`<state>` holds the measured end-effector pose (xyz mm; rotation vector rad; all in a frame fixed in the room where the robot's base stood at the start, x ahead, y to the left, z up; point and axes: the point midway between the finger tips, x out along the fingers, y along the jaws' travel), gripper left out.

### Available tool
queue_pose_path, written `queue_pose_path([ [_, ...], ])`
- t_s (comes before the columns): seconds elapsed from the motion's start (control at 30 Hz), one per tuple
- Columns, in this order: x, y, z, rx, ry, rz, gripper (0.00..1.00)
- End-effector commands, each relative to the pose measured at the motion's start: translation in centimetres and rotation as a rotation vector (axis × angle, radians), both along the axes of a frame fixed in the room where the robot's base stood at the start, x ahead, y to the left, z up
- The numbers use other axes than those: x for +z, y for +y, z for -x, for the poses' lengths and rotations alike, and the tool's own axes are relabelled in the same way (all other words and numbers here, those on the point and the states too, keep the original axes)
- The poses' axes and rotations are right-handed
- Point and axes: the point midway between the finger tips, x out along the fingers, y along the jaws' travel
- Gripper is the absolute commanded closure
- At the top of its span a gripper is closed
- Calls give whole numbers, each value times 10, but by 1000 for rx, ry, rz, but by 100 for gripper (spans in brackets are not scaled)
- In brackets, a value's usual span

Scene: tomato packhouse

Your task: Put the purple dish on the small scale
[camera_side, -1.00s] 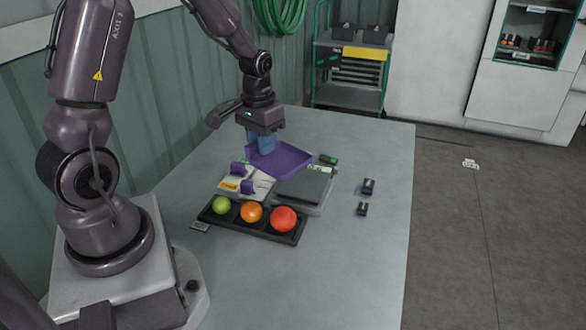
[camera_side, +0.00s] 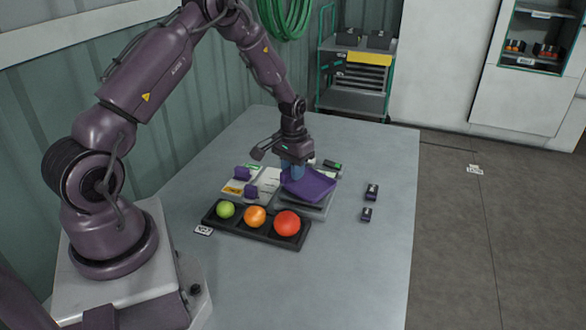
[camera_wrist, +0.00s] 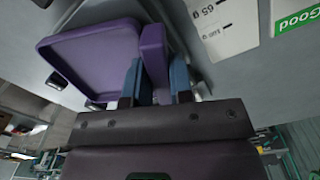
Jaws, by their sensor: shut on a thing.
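The purple dish (camera_side: 309,185) is a shallow square tray, held by its edge. In the side view it is over the small scale (camera_side: 318,207), a grey low box, and looks slightly tilted; I cannot tell whether it touches the plate. My gripper (camera_side: 292,172) has blue fingers and is shut on the dish's left side. In the wrist view the dish (camera_wrist: 95,58) extends to the left of my gripper (camera_wrist: 157,78), with a raised purple part between the fingers. The scale's plate is mostly hidden under the dish.
A black tray (camera_side: 212,216) with a green, an orange and a red tomato stands in front of the scale. Labelled cards (camera_side: 236,190) with purple blocks lie to the left. Two small dark blocks (camera_side: 372,191) lie to the right. The table's front is clear.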

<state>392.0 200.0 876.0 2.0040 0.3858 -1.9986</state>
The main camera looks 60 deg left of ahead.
Motion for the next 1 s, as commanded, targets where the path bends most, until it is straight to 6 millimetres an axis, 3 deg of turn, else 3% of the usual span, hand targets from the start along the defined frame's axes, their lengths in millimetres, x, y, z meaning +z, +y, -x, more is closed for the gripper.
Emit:
queue_pose_path([
  [0.27,-3,0,0,0,1,0,100],
  [0.3,-2,0,0,0,0,0,70],
  [0.4,-2,0,0,0,0,0,53],
  [0.77,7,0,0,0,-3,-1,53],
  [1.0,53,1,-1,1,-5,-2,53],
])
